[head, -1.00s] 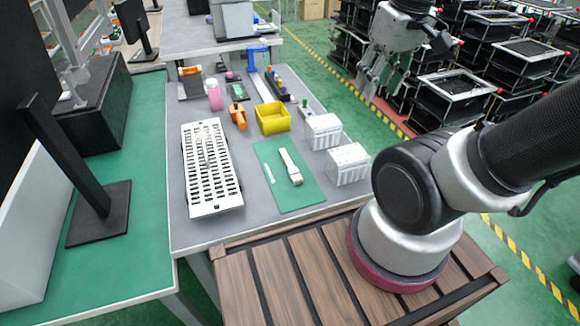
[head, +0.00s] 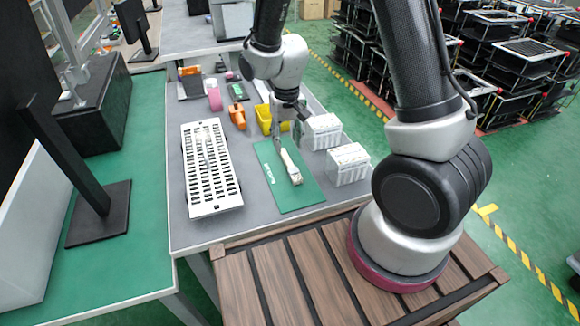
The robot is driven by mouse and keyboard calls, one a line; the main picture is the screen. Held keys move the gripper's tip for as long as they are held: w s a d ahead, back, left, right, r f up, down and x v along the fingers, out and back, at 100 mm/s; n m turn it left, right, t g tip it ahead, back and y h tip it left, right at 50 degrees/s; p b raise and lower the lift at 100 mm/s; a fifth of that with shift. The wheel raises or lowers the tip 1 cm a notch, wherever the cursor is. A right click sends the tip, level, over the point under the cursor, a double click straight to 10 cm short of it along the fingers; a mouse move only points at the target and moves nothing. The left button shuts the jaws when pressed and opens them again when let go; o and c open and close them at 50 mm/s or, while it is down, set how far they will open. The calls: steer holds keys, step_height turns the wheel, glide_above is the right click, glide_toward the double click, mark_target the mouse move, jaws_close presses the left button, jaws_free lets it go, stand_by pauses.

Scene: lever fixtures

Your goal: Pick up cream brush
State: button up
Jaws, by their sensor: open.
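The cream brush (head: 291,167) lies on the green mat (head: 284,199) on the grey table, its wide end toward the near side. My gripper (head: 287,144) is open and hangs over the far end of the brush, fingers pointing down. The fingers appear to be on either side of the brush's far end; whether they touch it I cannot tell. The far tip of the brush is partly hidden by my gripper.
A white slotted panel (head: 210,183) stands left of the mat. White box-like blocks (head: 347,164) stand right of it. A yellow bin (head: 264,119) sits just behind my gripper, with an orange object (head: 237,116) beside it. The near part of the mat is clear.

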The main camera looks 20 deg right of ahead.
mark_target(286, 158)
step_height(286, 158, down, 6)
steer(key=shift+a+f, duration=0.1)
steer(key=shift+f, duration=0.1)
steer(key=c, duration=0.9)
